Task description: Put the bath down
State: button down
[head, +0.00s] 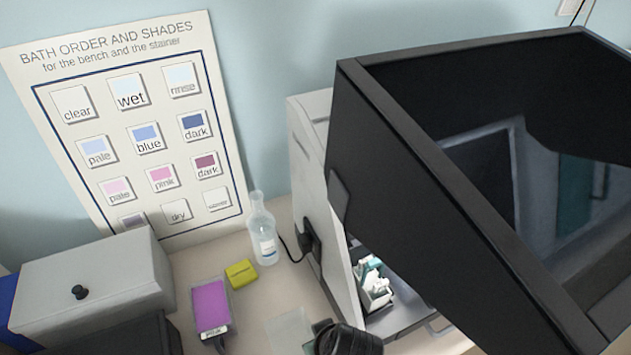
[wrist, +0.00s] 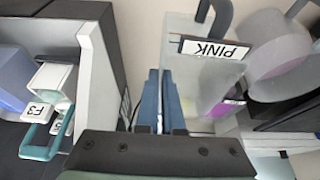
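In the head view a bath with purple-pink liquid (head: 211,302) stands on the bench, with a label at its near end and a dark handle beside it. In the wrist view a label reading PINK, upside down, sits on a pale translucent wall (wrist: 195,75) under a dark hooked handle. Purple liquid shows low beside it. My gripper (wrist: 160,80) shows two blue fingers close together beside this wall. Whether they hold anything between them is unclear. In the head view the fingers are not clearly visible.
The stainer (head: 310,150) stands right of the bath, its dark raised cover (head: 440,190) filling the right. White and teal parts show inside. A clear bottle (head: 263,230), a yellow block (head: 241,274) and a grey box (head: 95,285) stand around the bath. A poster (head: 130,120) leans behind.

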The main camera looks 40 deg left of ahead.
jog(key=shift+f+p, duration=0.4)
jog(key=shift+f, duration=2.5)
jog(key=shift+f, duration=0.1)
jog(key=c, duration=1.1)
grip_release()
jog(key=shift+o, duration=0.2)
jog(key=b+v, duration=0.1)
jog(key=v, duration=1.1)
